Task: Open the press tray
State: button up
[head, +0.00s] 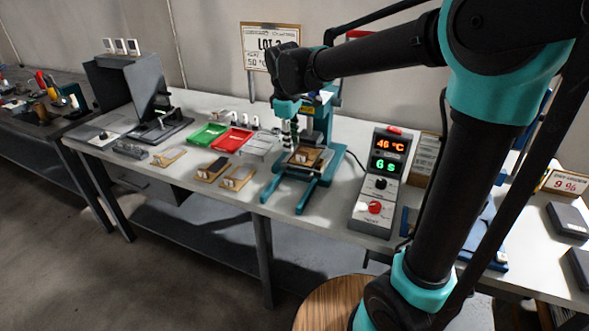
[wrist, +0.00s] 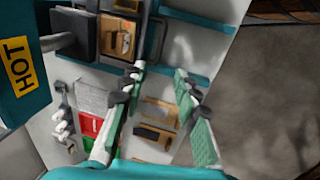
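The teal press (head: 318,125) stands on the white table, with two teal rails (head: 298,200) reaching forward. Its tray (head: 318,161) sits between the rails under the press head, with a brown piece on it. In the wrist view, the brown piece (wrist: 117,36) lies on a dark plate at the upper left, beside a teal block marked HOT (wrist: 18,62). My gripper (head: 289,133) points down at the left side of the press. In the wrist view, the two green-padded fingers (wrist: 160,72) are apart with nothing between them. A tray handle cannot be made out clearly.
A control box (head: 380,180) reading 46 °C and 6 s stands right of the press. Green (head: 208,134) and red (head: 233,139) trays and several small wooden pieces lie to the left. A dark screen-like box (head: 110,85) stands farther left.

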aim_at(295, 176)
jog(key=f, duration=0.4)
jog(key=w+f, duration=0.1)
jog(key=f, duration=0.3)
jog(key=w+f, duration=0.1)
jog(key=f, duration=0.4)
jog(key=shift+w+d, duration=0.1)
jog(key=shift+d, duration=0.3)
jog(key=shift+c, duration=0.6)
grip_shut()
